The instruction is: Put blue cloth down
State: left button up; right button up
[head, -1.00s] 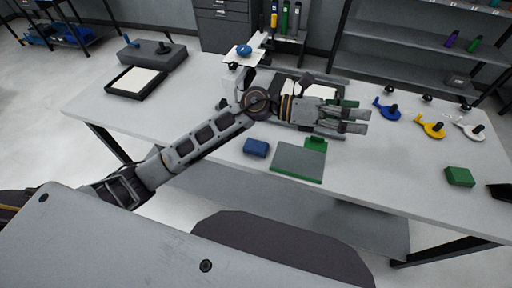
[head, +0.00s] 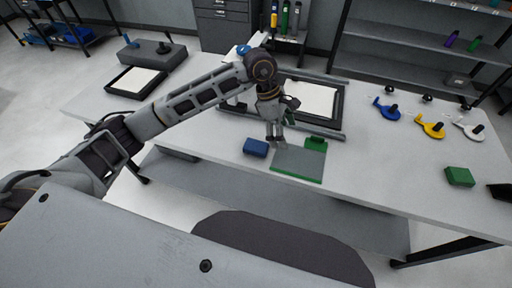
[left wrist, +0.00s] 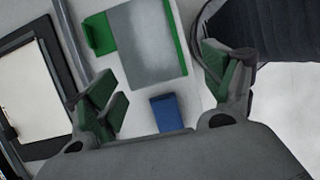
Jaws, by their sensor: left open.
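The blue cloth (head: 256,147) looks like a small folded blue block and lies flat on the grey table, just left of a grey pad with green edges (head: 299,163). My left gripper (head: 276,139) points down just to the right of and behind the cloth, and is open and empty. In the left wrist view the blue cloth (left wrist: 167,112) shows low in the gap between the open fingers (left wrist: 163,78), not held. The grey pad (left wrist: 147,40) lies beyond it. I cannot tell the gripper's exact height above the table. My right gripper is not in view.
A framed white sheet (head: 309,99) lies behind the gripper between metal rails. Blue (head: 387,110), yellow (head: 431,126) and white (head: 468,129) handled tools and a green block (head: 460,176) are at the right. A black tray (head: 137,81) is at the left.

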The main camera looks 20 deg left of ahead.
pick_arm(q)
jog(key=w+a+y, duration=0.3)
jog(key=a+y, duration=0.1)
jog(key=a, duration=0.5)
jog(key=shift+a+r+t, duration=0.25)
jog(key=shift+r+t, duration=0.05)
jog(key=shift+r, duration=0.05)
jog(key=p, duration=0.1)
send_over(257, 145)
jog(key=shift+a+f, duration=0.15)
jog(key=shift+f, duration=4.15)
jog(key=shift+f, duration=0.1)
jog(key=shift+s+f+p, duration=0.1)
jog(key=shift+f+p, duration=0.45)
jog(key=shift+f, duration=0.3)
jog(key=shift+f+p, duration=0.4)
jog(key=shift+f, duration=1.25)
